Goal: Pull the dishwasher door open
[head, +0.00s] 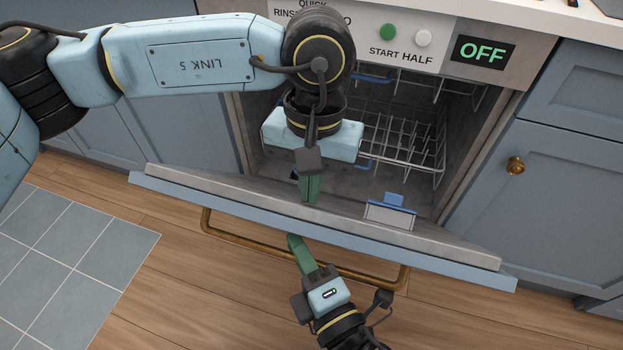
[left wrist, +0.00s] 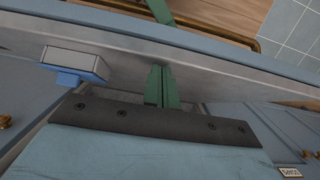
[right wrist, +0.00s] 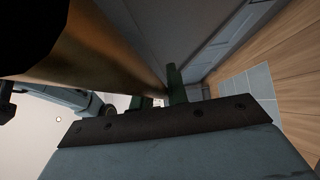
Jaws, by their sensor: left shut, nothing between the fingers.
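The dishwasher door (head: 275,209) is partly open, tilted outward at the bottom of the dark cavity. Its brass bar handle (head: 245,237) runs along the outer face. My left gripper (head: 309,190) is shut and empty, pointing down on the inner side of the door near its top edge; in the left wrist view its fingers (left wrist: 162,88) lie close to the inner panel. My right gripper (head: 296,246) is outside the door at the handle. In the right wrist view one green finger (right wrist: 175,84) shows beside the handle bar (right wrist: 118,60); the other is mostly hidden, so its grip is unclear.
Wire racks (head: 405,140) stand inside the dishwasher. A control panel (head: 420,50) reads OFF above it. A blue cupboard (head: 565,200) with a brass knob is at right, more cupboards at left. Wooden floor (head: 200,300) below the door is clear.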

